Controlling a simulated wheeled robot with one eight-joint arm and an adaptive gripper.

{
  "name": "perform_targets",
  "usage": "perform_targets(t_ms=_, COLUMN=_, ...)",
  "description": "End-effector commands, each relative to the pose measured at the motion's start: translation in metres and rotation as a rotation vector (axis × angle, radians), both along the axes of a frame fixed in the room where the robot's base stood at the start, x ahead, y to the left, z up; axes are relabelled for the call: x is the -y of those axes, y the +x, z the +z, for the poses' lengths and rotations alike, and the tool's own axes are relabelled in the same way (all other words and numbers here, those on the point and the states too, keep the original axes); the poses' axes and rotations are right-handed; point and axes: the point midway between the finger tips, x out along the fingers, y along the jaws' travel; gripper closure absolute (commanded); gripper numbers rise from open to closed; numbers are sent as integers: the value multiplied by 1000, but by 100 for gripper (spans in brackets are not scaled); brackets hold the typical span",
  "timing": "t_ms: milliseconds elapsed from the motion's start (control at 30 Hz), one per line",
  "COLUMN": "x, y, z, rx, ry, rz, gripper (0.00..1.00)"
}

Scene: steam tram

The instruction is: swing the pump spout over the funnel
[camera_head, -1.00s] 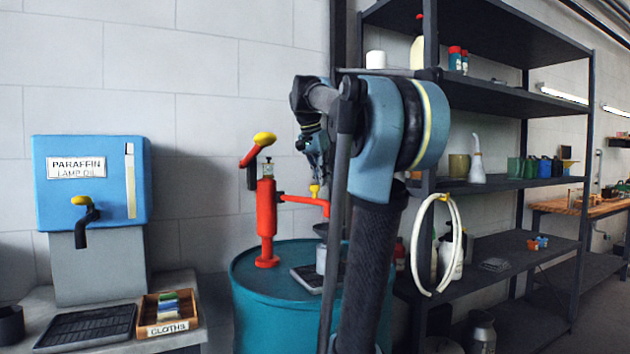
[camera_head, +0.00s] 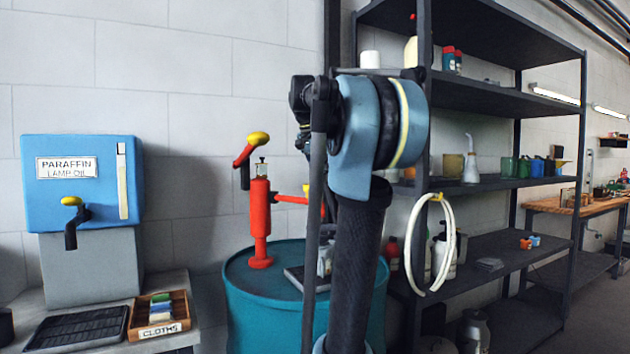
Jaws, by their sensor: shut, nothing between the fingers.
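The red hand pump (camera_head: 261,222) stands upright on the teal drum (camera_head: 268,310). Its crank handle has a yellow knob (camera_head: 258,139) at upper left. The red spout (camera_head: 290,199) points right, and its outer end goes behind my arm. A bit of yellow shows at that end. The funnel cannot be made out; my arm covers that area. A grey vessel (camera_head: 325,262) shows in part beside my arm, above the drum. My gripper (camera_head: 303,140) is mostly hidden behind my arm, with only a dark sliver showing above the spout. It is shut and empty; contact with the spout cannot be seen.
A blue paraffin tank (camera_head: 82,185) with a black tap stands at the left. A cloths box (camera_head: 158,316) and a black tray (camera_head: 82,329) lie before it. Dark shelving (camera_head: 485,183) stands right of my arm, with a white hose coil (camera_head: 413,245) hanging there.

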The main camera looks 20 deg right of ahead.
Motion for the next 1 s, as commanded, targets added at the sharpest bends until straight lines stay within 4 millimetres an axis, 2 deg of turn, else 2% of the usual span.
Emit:
perform_targets(t_ms=67, x=11, y=6, z=1, rx=0, ry=0, rz=-2, gripper=100)
perform_targets(t_ms=600, x=-18, y=-8, z=82, rx=-1, ry=-2, rz=7, gripper=100)
perform_targets(t_ms=800, x=-22, y=-11, z=94, rx=0, ry=-1, rz=8, gripper=100)
perform_targets(t_ms=1000, x=-23, y=-11, z=96, rx=0, ry=-2, rz=8, gripper=100)
